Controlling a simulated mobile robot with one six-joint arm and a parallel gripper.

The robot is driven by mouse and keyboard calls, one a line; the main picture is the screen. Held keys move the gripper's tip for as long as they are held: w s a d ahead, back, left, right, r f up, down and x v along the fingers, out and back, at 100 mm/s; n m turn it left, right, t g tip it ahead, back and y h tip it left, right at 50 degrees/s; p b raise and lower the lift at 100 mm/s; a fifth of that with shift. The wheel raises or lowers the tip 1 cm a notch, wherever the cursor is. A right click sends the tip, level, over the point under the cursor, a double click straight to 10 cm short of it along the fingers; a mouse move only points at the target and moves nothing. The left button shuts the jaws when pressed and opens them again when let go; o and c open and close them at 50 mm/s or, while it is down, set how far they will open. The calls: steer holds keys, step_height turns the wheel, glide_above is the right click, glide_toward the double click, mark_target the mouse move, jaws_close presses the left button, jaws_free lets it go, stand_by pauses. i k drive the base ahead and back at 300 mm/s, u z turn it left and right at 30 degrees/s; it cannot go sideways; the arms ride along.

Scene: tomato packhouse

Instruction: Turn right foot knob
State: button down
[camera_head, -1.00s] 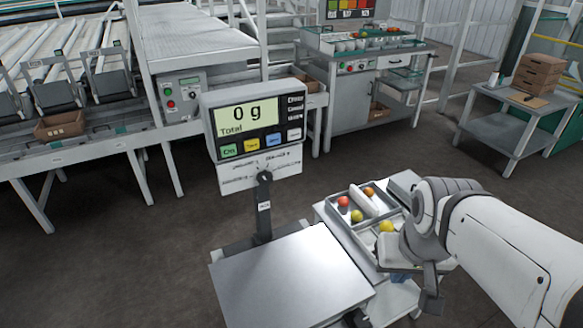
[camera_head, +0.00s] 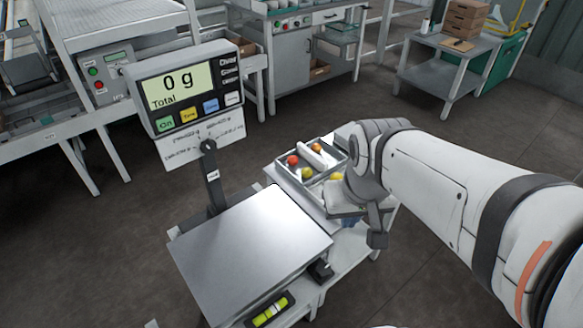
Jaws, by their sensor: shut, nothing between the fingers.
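A bench scale has a bare steel platform (camera_head: 250,240) and a display (camera_head: 187,88) reading 0 g on a post. A dark foot knob (camera_head: 321,270) shows under the platform's right front corner. A yellow-green bubble level (camera_head: 269,311) sits at the platform's front edge, its bubble hard to read exactly. My gripper (camera_head: 377,240) points down to the right of the platform, shut and empty. It is apart from the knob, above and to its right in the picture. Any left foot knob is hidden.
A conveyor lies at the left, and a side table (camera_head: 440,76) with brown boxes (camera_head: 465,20) stands at the back right. The floor to the right is clear.

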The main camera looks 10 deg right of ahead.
mark_target(323, 271)
steer(key=u, duration=1.2)
steer(key=k, duration=0.55)
steer(key=z, duration=0.1)
steer(key=i, duration=0.15)
steer(key=z, duration=0.55)
